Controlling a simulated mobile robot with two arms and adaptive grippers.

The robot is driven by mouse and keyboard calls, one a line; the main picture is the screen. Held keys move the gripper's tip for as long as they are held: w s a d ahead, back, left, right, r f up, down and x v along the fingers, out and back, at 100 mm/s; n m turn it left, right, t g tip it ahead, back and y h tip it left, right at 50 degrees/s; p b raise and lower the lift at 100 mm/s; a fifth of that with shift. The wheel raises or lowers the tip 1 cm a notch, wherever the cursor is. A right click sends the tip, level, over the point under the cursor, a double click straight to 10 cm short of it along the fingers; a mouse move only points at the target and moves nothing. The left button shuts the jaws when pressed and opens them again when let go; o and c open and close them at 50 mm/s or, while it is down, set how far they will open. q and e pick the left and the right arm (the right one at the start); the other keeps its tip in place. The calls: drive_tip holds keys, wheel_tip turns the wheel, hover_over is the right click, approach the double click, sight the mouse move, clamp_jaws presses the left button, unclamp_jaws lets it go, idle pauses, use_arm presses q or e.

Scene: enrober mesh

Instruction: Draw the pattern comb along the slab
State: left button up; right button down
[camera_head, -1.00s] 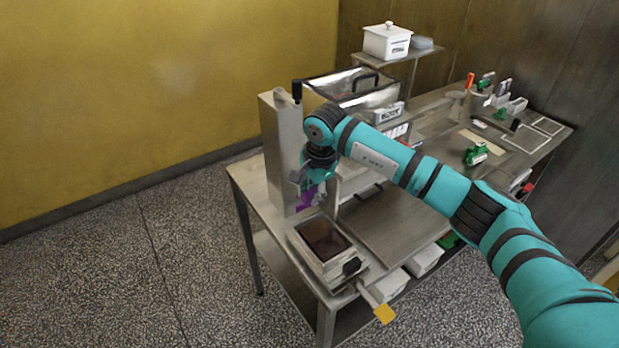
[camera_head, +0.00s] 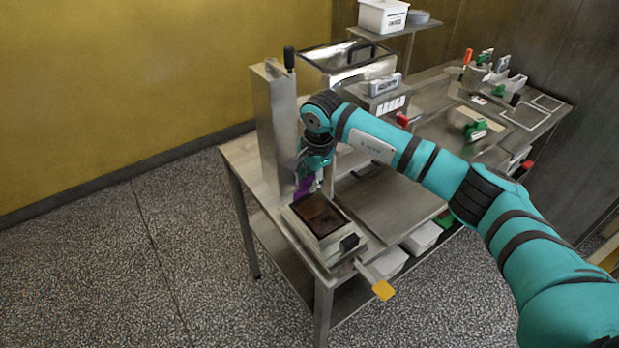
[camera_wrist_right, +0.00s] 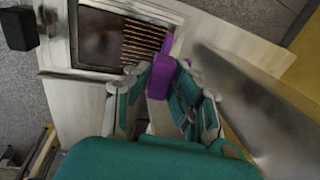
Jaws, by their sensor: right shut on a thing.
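The dark brown slab (camera_head: 321,215) lies in a pale metal-framed tray (camera_head: 342,233) at the near left corner of the bench. In the right wrist view the slab (camera_wrist_right: 105,42) is smooth on its left part and shows light and dark stripes on its right part. My right gripper (camera_head: 310,177) is over the tray's far end, shut on the purple pattern comb (camera_head: 304,187). In the wrist view the comb (camera_wrist_right: 161,80) stands between the fingers, its tip at the striped end. Whether it touches the slab is unclear. My left gripper is not in view.
A tall metal column (camera_head: 276,125) stands close beside the gripper. A flat metal plate (camera_head: 385,205) lies right of the tray. A yellow-ended handle (camera_head: 381,289) sticks out in front.

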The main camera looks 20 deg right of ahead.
wheel_tip(320, 180, down, 2)
drive_tip(key=shift+f+b, duration=0.1)
drive_tip(key=shift+b, duration=0.55)
drive_tip(key=shift+s+d+r+p, duration=0.1)
drive_tip(key=shift+s+r+p, duration=0.1)
drive_tip(key=shift+s+p, duration=0.1)
drive_tip(key=s, duration=0.1)
drive_tip(key=s+d, duration=0.1)
drive_tip(key=s, duration=0.3)
drive_tip(key=shift+d+f+p, duration=0.15)
drive_tip(key=shift+d+p, duration=0.25)
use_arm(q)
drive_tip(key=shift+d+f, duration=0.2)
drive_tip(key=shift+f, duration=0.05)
use_arm(e)
drive_tip(key=shift+s+d+f, duration=0.1)
drive_tip(key=shift+s+d, duration=0.15)
drive_tip(key=shift+s, duration=0.45)
drive_tip(key=shift+s+d+r, duration=0.1)
drive_tip(key=shift+s+d, duration=0.15)
drive_tip(key=shift+s, duration=0.5)
drive_tip(key=shift+s+d+f, duration=0.1)
drive_tip(key=shift+s+d, duration=0.15)
drive_tip(key=shift+s, duration=0.45)
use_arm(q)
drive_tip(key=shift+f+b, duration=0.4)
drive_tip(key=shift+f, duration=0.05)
use_arm(e)
drive_tip(key=shift+f, duration=0.35)
